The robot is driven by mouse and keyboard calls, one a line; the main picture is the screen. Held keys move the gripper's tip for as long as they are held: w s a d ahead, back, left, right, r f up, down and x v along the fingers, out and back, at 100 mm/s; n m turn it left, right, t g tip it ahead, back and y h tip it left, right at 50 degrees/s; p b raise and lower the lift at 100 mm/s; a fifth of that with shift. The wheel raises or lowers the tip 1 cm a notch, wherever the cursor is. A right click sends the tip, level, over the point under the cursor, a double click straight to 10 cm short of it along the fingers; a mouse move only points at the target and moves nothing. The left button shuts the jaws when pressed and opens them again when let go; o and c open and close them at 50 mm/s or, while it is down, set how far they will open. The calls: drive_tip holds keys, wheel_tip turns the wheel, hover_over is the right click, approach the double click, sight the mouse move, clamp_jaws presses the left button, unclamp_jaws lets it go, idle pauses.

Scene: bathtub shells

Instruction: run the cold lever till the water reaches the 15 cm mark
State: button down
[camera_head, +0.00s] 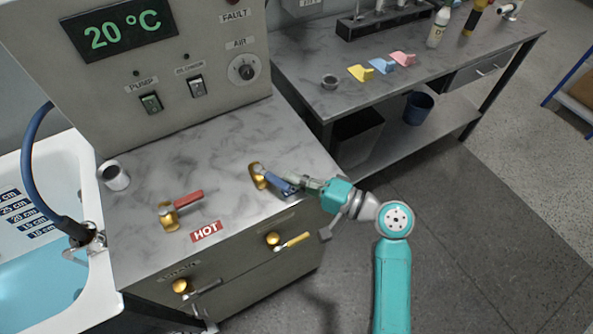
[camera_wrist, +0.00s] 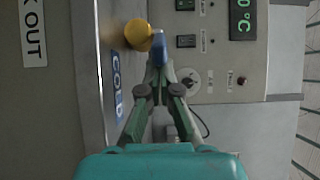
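The cold lever is a blue handle (camera_head: 279,184) on a brass valve (camera_head: 258,175) on the marbled counter. It points right and slightly toward the front. In the wrist view the blue handle (camera_wrist: 159,50) lies between my fingertips, beside a COLD label (camera_wrist: 116,82). My gripper (camera_head: 298,186) appears shut on the handle's end; the exact contact is small in view. The white tub (camera_head: 98,290) at left holds pale blue water (camera_head: 35,285). Its surface is just below the lowest legible blue depth label (camera_head: 43,233). A blue hose (camera_head: 40,170) leads down to a metal fitting at the tub rim.
The red hot lever (camera_head: 187,199) stands left of the cold one, behind a HOT label (camera_head: 206,232). A metal cup (camera_head: 114,176) stands near the tub. The panel display (camera_head: 120,30) reads 20 °C.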

sight(286, 193)
drive_tip(key=shift+s+a+m+t+h, duration=0.3)
drive_tip(key=shift+s+m+t+h, duration=0.2)
drive_tip(key=shift+s+m+t, duration=0.5)
drive_tip(key=shift+s+a+n, duration=0.3)
drive_tip(key=shift+s+a, duration=0.15)
drive_tip(key=shift+s, duration=0.05)
drive_tip(key=shift+s+a+f, duration=0.1)
drive_tip(key=shift+s, duration=0.05)
